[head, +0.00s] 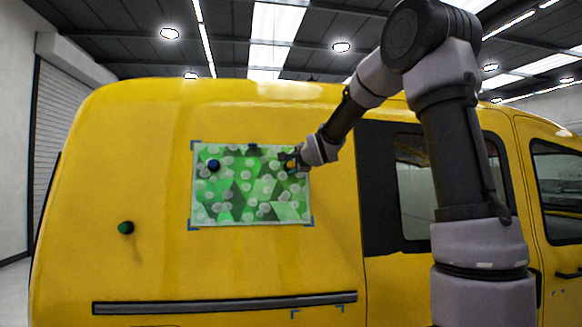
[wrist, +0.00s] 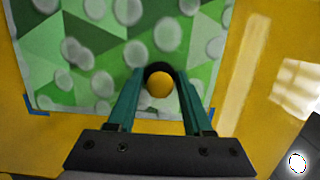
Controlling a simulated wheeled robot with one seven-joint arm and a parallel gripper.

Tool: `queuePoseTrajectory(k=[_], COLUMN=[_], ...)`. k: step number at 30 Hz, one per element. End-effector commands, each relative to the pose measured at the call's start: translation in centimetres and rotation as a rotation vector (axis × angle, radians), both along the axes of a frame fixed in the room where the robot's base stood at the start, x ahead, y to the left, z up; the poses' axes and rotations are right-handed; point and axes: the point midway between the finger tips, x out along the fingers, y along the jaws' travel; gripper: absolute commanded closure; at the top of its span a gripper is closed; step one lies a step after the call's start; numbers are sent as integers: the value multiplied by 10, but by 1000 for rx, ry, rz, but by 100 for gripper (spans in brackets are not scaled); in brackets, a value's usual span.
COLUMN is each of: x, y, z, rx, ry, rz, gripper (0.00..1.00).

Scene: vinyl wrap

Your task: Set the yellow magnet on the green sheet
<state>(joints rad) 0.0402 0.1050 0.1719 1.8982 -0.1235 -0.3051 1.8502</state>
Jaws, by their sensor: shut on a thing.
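The green sheet (head: 240,206), patterned with triangles and pale round spots, lies flat on the side of the yellow van. My gripper (head: 293,163) is at the sheet's upper right part, with its fingers shut on the yellow magnet (head: 291,166). In the wrist view the yellow magnet (wrist: 160,85) sits between the two green fingers, with the green sheet (wrist: 108,62) behind it. I cannot tell whether the magnet touches the sheet. A blue magnet (head: 214,165) is on the sheet's upper left part.
A green magnet (head: 125,228) is on the van panel (head: 90,180), left of the sheet. Blue corner marks (head: 310,222) sit at sheet corners, and more marks (head: 295,314) show low on the van. A dark trim strip (head: 225,302) runs below the sheet. Van windows are at right.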

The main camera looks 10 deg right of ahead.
Motion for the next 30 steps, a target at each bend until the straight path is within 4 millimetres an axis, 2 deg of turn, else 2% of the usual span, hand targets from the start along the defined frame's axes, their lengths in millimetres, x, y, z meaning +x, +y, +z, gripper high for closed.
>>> queuePoseTrajectory(k=[1, 3, 12, 16, 30], x=[0, 0, -1, -9, -92], y=[0, 0, 0, -2, -16], z=[0, 0, 0, 2, 17], rx=[0, 0, 0, 0, -2], ry=[0, 0, 0, -1, -1], rz=[0, 0, 0, 0, 1], gripper=[38, 14, 14, 14, 14])
